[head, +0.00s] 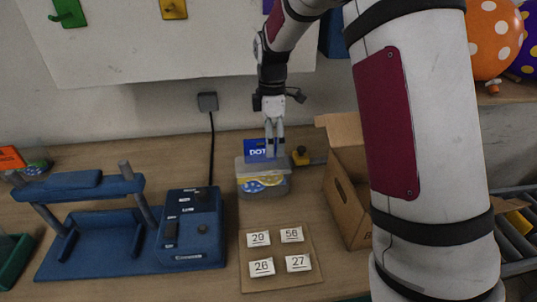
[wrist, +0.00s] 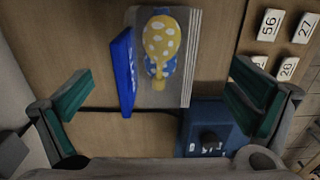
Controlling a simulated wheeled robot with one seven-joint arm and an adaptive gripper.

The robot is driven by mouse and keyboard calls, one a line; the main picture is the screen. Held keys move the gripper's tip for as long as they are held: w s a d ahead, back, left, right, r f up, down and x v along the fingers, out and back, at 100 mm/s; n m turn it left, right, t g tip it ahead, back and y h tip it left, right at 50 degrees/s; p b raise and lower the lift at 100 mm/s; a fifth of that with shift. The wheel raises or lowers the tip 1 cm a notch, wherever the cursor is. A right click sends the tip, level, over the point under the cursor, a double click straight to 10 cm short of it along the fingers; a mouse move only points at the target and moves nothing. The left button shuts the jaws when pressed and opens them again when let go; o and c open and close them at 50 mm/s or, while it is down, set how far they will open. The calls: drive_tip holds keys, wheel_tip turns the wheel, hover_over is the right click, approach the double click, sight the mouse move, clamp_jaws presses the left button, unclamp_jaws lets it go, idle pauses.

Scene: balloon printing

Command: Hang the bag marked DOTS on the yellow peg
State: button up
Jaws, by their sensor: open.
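The clear bag with dotted yellow and blue balloons (head: 262,185) is on the table, its blue header card (head: 258,150) reading "DOT" with the rest covered by my gripper. In the wrist view the bag (wrist: 185,75) and its blue header (wrist: 123,72) lie between my spread fingers, apart from both. My gripper (head: 275,150) is above the bag; in the wrist view its green-padded fingers (wrist: 160,92) are wide open and empty. The yellow peg (head: 173,8) is on the white wall board at the top, left of my gripper. It looks empty.
A green peg (head: 68,12) is left of the yellow one. A blue press (head: 110,235) stands left of the bag, an open cardboard box (head: 348,195) right. Numbered tiles (head: 262,267) lie on a board in front. Dotted balloons (head: 495,38) are at right.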

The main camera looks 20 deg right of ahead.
drive_tip(key=s+r+m+t, duration=0.1)
drive_tip(key=s+r+m, duration=0.15)
drive_tip(key=r, duration=0.35)
drive_tip(key=s+r+m, duration=0.1)
drive_tip(key=s+r, duration=0.3)
drive_tip(key=r, duration=0.2)
drive_tip(key=s+a+r+m+t, duration=0.15)
drive_tip(key=s+m, duration=0.45)
drive_tip(key=s, duration=0.6)
drive_tip(key=s+r+m+t, duration=0.15)
drive_tip(key=s+m, duration=0.45)
drive_tip(key=s, duration=0.7)
drive_tip(key=n+g, duration=0.4)
drive_tip(key=n, duration=1.2)
hover_over(258, 164)
wheel_tip(258, 164, down, 10)
drive_tip(key=shift+m, duration=0.25)
drive_tip(key=f, duration=0.8)
drive_tip(key=shift+s+d+f+p, duration=0.1)
drive_tip(key=shift+s+f+p, duration=0.2)
drive_tip(key=shift+f+p, duration=0.1)
drive_tip(key=shift+w+f+p, duration=0.15)
drive_tip(key=shift+f+p, duration=0.05)
drive_tip(key=shift+f, duration=1.05)
drive_tip(key=shift+w+f+p, duration=0.1)
drive_tip(key=shift+f+p, duration=0.05)
drive_tip(key=shift+f, duration=1.05)
